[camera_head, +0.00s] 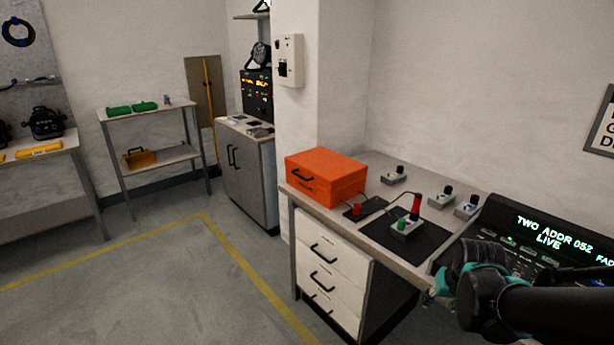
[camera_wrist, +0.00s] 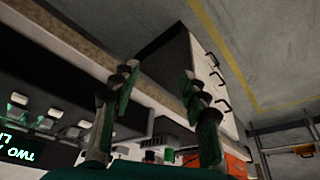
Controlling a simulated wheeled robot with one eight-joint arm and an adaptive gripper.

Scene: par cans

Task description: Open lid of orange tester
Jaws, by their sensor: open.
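The orange tester (camera_head: 328,178) is a box with a shut lid and a black handle on its front. It stands at the far left end of the desk (camera_head: 460,182) in the head view. In the wrist view the orange tester (camera_wrist: 237,165) shows only partly, low and right of centre behind a finger. My gripper (camera_wrist: 160,100) is open and empty, with its two green-padded fingers apart. In the head view my gripper sits at the right, by the desk's front edge, well apart from the tester. Its fingertips are hard to make out there.
A console with a lit display (camera_head: 553,232) is beside my arm. Small boxes with knobs (camera_head: 406,226) and a red-handled probe (camera_head: 415,207) stand on the desk, some on a black mat (camera_head: 376,236). White drawers (camera_head: 325,270) are below. The floor at left is clear.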

